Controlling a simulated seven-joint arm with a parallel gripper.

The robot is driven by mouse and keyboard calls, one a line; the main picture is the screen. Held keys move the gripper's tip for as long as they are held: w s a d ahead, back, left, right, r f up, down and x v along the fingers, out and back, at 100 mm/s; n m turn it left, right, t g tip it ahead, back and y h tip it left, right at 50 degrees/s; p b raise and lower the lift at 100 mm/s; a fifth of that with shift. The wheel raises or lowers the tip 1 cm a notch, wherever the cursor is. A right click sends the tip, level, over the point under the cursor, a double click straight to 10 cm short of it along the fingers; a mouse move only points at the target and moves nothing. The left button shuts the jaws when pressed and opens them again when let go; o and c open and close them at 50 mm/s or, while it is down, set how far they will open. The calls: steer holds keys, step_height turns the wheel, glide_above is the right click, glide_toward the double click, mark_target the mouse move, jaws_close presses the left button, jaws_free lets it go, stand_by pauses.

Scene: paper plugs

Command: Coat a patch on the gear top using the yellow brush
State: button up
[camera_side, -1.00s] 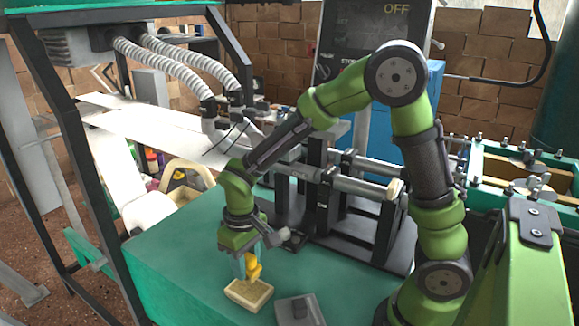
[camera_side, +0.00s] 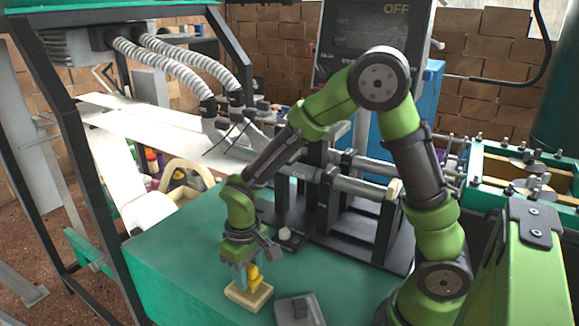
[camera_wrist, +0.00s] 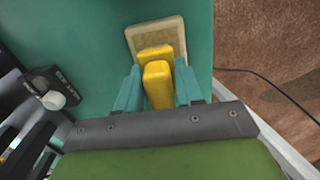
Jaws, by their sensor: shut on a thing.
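The yellow brush (camera_side: 254,277) is held between the pale teal fingers of my gripper (camera_side: 247,277), which is shut on it. The brush points down over a shallow beige tray (camera_side: 236,303) on the green table. In the wrist view the yellow brush (camera_wrist: 158,84) sits between the fingers of my gripper (camera_wrist: 158,92), with the tray (camera_wrist: 134,38) behind and below it. The brush's lower end overlaps the tray; I cannot tell whether it touches. I cannot clearly make out the gear.
A grey block (camera_side: 300,312) lies right of the tray. A small dark fixture with a white knob (camera_side: 286,234) stands behind my gripper; the knob also shows in the wrist view (camera_wrist: 53,100). A dark frame with metal cylinders (camera_side: 350,184) stands behind. The table's left side (camera_side: 170,260) is clear.

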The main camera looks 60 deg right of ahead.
steer(key=shift+f, duration=0.6)
stand_by(1.3)
steer(key=shift+r, duration=3.6)
